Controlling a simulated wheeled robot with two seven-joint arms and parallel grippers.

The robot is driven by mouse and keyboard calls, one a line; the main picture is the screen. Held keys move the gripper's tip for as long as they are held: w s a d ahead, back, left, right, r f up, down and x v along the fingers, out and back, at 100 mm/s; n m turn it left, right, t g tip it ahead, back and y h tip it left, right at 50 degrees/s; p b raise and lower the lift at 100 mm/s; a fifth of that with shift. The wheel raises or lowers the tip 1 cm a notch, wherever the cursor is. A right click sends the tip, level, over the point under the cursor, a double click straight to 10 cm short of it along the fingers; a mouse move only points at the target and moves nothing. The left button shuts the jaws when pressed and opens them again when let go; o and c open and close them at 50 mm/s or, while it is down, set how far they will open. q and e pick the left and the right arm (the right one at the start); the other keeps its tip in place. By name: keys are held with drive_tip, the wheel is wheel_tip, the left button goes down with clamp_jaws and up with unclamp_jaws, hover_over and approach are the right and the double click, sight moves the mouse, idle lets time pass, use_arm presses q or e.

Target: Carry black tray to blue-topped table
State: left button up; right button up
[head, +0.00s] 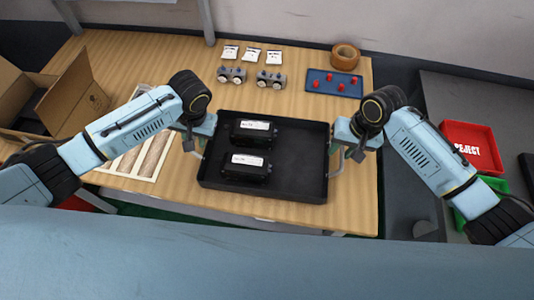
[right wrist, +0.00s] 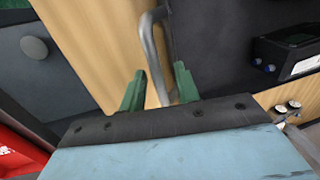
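The black tray (head: 300,165) lies flat on a wooden table (head: 290,212), and two black boxes with white labels, the rear one (head: 252,132) and the front one (head: 245,168), sit in its left half. A metal handle stands out at each short side. My right gripper (head: 347,150) is at the right handle (head: 334,163). In the right wrist view its green fingers (right wrist: 159,70) are apart on either side of the handle (right wrist: 149,38), with a gap showing. My left gripper (head: 200,143) is at the left handle; its fingers are too small to read. I see no blue-topped table.
Small grey parts (head: 271,80), white packets (head: 252,55), a tape roll (head: 345,57) and a blue tray with red pieces (head: 334,84) lie behind. A cardboard box (head: 75,95) stands left. A red reject bin (head: 472,146) sits on a grey surface at right.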

use_arm(q)
drive_tip(key=shift+f, duration=0.15)
use_arm(e)
drive_tip(key=shift+f, duration=0.15)
use_arm(q)
clamp_jaws()
use_arm(e)
clamp_jaws()
use_arm(q)
drive_tip(key=shift+w, duration=0.1)
